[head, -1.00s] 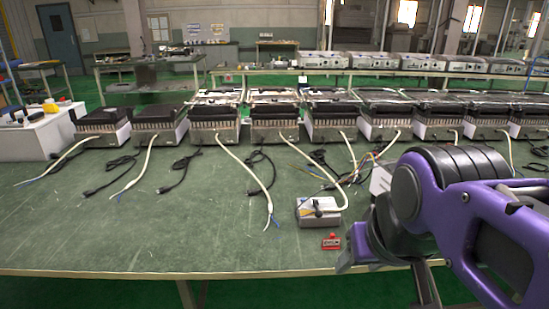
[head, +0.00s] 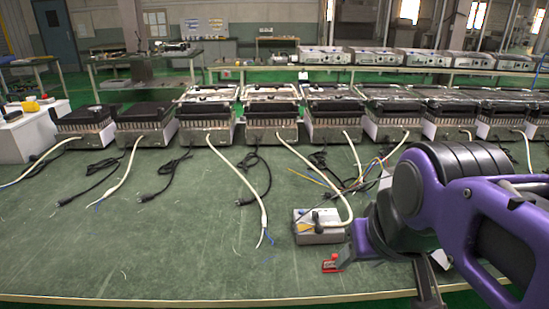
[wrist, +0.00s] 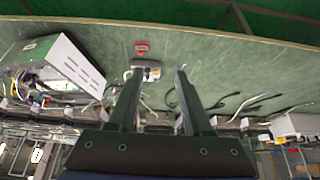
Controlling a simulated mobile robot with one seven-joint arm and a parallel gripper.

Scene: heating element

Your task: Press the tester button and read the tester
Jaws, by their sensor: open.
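A small light grey box (head: 318,232), which looks like the tester, lies on the green table left of my arm in the head view. A black lever or clip sits on its top and a white cable meets it. My gripper (wrist: 157,72) appears apart from both. I cannot make out a button or a reading.
A row of heating units (head: 272,122) with white and black cables stands along the back of the table (head: 130,250). Loose coloured wires (head: 330,182) lie behind the box. A white case (head: 35,130) stands at far left. The table's front left is mostly clear.

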